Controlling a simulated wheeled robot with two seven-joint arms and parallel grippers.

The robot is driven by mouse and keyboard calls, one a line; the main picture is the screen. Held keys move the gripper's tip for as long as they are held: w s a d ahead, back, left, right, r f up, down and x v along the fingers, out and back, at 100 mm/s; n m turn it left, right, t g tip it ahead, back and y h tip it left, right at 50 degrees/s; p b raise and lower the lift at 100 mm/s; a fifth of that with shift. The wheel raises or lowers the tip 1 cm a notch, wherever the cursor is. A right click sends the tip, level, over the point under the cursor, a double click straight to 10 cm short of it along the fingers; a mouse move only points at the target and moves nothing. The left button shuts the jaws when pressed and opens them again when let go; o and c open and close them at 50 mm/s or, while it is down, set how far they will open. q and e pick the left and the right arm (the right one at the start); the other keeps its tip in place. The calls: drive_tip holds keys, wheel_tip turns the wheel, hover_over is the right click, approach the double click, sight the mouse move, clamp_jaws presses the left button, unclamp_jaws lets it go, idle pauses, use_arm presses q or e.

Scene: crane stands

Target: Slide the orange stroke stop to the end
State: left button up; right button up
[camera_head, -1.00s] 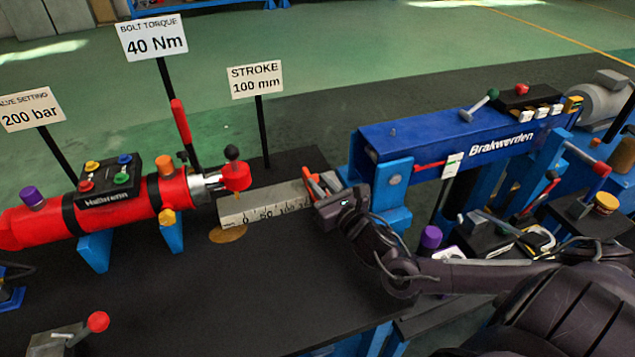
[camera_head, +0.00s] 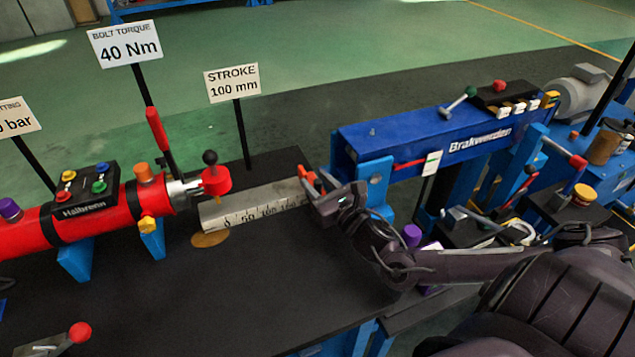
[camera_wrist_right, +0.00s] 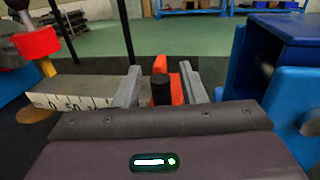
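The orange stroke stop (camera_head: 307,177) is at the right end of the pale scale bar (camera_head: 250,204), past its printed numbers. It also shows in the right wrist view (camera_wrist_right: 186,79), with a black knob standing in front of it. My right gripper (camera_head: 318,188) is at the bar's right end with its fingers around the stop. In the wrist view the fingers are apart, one on each side, with a small gap left of the knob. Whether the right finger touches the stop is unclear. My left gripper is not in view.
A red cylinder (camera_head: 95,215) with a red-capped lever stands at the bar's left end. The blue Brakwerden press (camera_head: 435,140) stands close right of my gripper. A "STROKE 100 mm" sign (camera_head: 233,84) stands behind the bar.

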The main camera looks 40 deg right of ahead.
drive_tip(key=s, duration=0.7)
drive_tip(key=shift+s+a, duration=0.15)
drive_tip(key=shift+s, duration=0.2)
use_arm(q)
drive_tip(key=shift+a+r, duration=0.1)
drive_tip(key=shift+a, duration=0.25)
